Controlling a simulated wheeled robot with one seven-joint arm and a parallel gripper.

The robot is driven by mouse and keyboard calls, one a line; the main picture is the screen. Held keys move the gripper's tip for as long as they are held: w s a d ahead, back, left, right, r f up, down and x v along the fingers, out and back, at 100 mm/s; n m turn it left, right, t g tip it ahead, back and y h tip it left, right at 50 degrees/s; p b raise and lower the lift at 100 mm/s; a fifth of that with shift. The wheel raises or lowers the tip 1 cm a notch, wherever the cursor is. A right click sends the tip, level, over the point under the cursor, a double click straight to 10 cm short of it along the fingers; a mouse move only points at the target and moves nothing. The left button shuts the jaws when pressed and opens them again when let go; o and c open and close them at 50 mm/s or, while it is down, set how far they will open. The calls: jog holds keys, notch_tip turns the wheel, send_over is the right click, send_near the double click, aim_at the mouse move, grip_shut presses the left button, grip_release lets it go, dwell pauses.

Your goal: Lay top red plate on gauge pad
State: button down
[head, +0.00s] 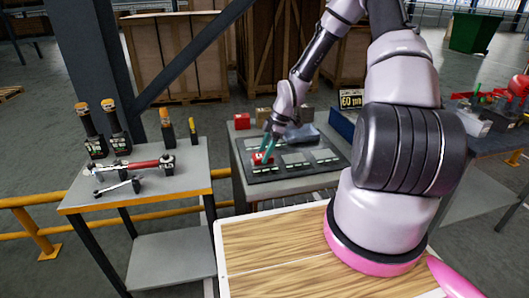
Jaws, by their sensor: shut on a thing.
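My gripper (265,150) reaches down over the dark board on the middle table. Its teal fingers are shut on a small red plate (262,158). The plate is at or just above the left part of the board (330,168); I cannot tell whether it touches. The board carries several pale rectangular pads, one of them at its middle (295,158). Which pad is the gauge pad is too small to read. The fingers hide part of the red plate.
A red block (242,121) and a tan block (263,114) stand behind the board. A blue box with a "60" display (351,100) stands at right. The left table (190,182) holds a red-handled wrench (140,165) and several upright tools.

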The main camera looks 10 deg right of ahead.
jog(key=shift+f, duration=0.6)
jog(key=shift+c, duration=0.2)
grip_release()
jog(key=v, duration=1)
jog(key=shift+d+r, duration=0.2)
jog(key=shift+r, duration=0.15)
notch_tip(320, 180, up, 6)
